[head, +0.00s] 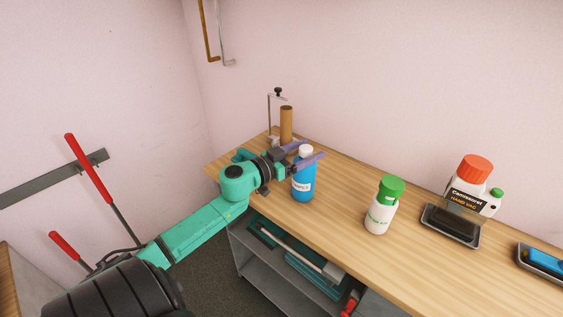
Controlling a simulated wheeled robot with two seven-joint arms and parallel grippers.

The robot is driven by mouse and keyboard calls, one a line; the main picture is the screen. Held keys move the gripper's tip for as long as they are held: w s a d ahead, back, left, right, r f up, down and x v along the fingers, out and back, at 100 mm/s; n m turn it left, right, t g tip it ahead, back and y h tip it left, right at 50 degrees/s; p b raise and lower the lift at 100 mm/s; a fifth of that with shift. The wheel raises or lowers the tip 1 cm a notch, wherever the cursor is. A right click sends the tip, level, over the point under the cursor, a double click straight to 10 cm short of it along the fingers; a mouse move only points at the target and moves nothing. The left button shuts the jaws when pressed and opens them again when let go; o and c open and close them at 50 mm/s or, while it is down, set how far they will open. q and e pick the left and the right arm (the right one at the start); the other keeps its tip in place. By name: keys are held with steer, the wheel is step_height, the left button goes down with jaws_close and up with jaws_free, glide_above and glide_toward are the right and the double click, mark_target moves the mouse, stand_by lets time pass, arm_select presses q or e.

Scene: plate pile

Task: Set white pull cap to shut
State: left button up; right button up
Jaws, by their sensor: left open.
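A blue bottle (303,184) with a white label stands upright on the wooden bench near its left end. Its white pull cap (306,151) is on top, partly hidden by my gripper. My left gripper (316,152) is open, with its purple-grey fingers at the height of the cap, one on the far side and one on the near side of it. I cannot tell whether either finger touches the cap, or whether the cap is up or down. My right gripper is not in view.
A brown cardboard tube (286,124) on a stand is just behind my gripper. A white bottle with a green cap (381,206) stands to the right. A red-capped jug (473,184) and a black tray (451,227) are farther right. Bench (335,222) between the bottles is clear.

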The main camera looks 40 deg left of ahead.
arm_select(q)
steer(key=v, duration=1.1)
steer(key=shift+s+b, duration=0.3)
steer(key=shift+a, duration=0.15)
